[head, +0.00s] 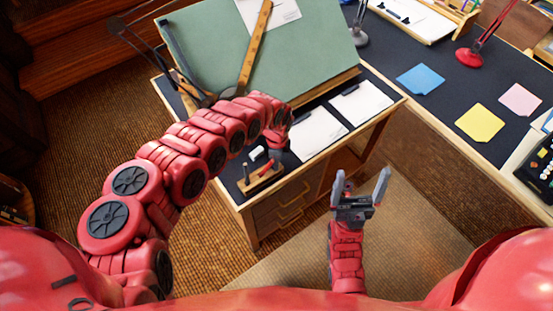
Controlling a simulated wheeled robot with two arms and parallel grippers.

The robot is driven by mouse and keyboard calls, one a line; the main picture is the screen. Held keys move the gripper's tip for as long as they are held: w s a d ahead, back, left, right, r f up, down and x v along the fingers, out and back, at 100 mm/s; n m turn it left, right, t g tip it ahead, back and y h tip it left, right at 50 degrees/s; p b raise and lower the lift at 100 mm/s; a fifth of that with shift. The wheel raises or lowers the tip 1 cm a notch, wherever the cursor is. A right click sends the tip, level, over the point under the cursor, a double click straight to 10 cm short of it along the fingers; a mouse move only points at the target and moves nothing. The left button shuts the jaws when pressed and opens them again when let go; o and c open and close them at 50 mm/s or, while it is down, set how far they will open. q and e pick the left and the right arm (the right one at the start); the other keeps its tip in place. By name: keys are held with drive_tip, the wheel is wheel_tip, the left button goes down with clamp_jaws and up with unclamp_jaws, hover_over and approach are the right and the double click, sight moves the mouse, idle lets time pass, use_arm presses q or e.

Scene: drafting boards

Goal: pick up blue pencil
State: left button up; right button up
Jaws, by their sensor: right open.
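I cannot make out a blue pencil anywhere in the head view. A small wooden holder (263,182) stands on the dark near corner of the drafting desk, with a red item and a dark upright item in it. My left arm arches over the desk from the left. Its end points down beside the holder, and the fingers of my left gripper are hidden there, so I cannot see whether they hold anything. My right gripper (362,186) is open and empty, with its fingers apart, over the floor in front of the desk.
A tilted green drafting board (215,50) carries a wooden ruler (254,45). White paper pads (316,134) lie along the desk front. The dark table at right holds blue (420,79), yellow (480,123) and pink (520,100) sheets and a red lamp (469,56).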

use_arm(q)
clamp_jaws()
idle(0.5)
wheel_tip(320, 180, up, 13)
drive_tip(key=shift+w+a+f+b, duration=0.1)
drive_tip(key=shift+f+b, duration=0.1)
drive_tip(key=shift+b, duration=0.5)
wheel_tip(320, 180, up, 5)
drive_tip(key=shift+r+p, duration=0.2)
drive_tip(key=shift+p, duration=1)
